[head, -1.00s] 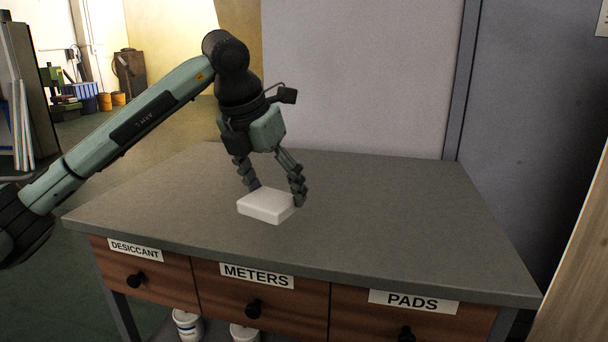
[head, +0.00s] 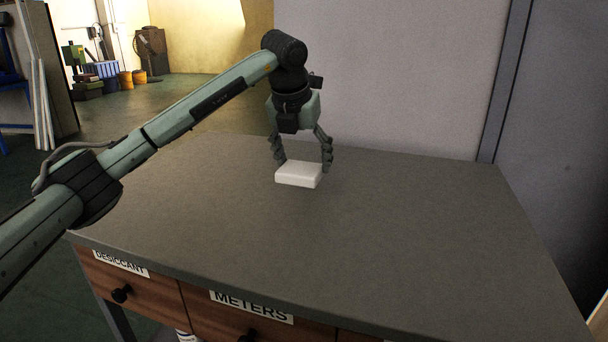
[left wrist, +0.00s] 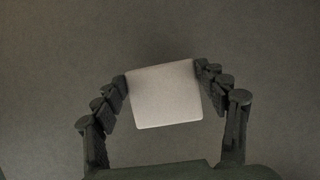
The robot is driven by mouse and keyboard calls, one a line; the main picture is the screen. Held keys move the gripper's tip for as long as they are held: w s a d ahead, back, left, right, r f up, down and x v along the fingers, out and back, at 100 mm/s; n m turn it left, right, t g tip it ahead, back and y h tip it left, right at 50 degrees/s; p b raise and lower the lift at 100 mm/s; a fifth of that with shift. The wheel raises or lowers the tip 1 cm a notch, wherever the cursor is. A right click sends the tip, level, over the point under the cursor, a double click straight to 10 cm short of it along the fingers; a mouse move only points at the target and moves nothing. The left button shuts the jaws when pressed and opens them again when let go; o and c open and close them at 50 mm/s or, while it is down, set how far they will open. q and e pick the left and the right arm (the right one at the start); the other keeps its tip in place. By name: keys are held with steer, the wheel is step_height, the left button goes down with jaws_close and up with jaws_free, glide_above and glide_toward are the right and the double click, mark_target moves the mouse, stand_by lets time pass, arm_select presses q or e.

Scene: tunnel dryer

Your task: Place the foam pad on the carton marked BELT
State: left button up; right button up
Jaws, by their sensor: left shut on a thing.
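The foam pad (head: 298,176) is a small white block with rounded edges. My left gripper (head: 303,164) is shut on it, one finger at each side, over the far part of the grey bench top. The left wrist view shows the pad (left wrist: 165,95) between the two fingers of the left gripper (left wrist: 163,78), slightly turned. Whether the pad touches the bench or hangs just above it I cannot tell. No carton marked BELT is in view. My right gripper is not in view.
The bench top (head: 400,240) is bare around the pad. Drawers labelled DESICCANT (head: 121,263) and METERS (head: 251,306) are in its front. A pale panel (head: 400,70) stands behind the bench.

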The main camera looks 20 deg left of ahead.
mark_target(304, 193)
arm_select(q)
steer(key=shift+w+a+f, duration=0.15)
steer(key=shift+w+f, duration=0.35)
steer(key=shift+w, duration=0.35)
step_height(304, 193, down, 4)
steer(key=shift+r, duration=0.1)
steer(key=shift+w+f, duration=0.1)
steer(key=shift+f, duration=0.1)
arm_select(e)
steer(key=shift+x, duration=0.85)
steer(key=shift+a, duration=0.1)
arm_select(q)
steer(key=shift+f, duration=0.1)
steer(key=o, duration=0.8)
steer(key=shift+o, duration=0.2)
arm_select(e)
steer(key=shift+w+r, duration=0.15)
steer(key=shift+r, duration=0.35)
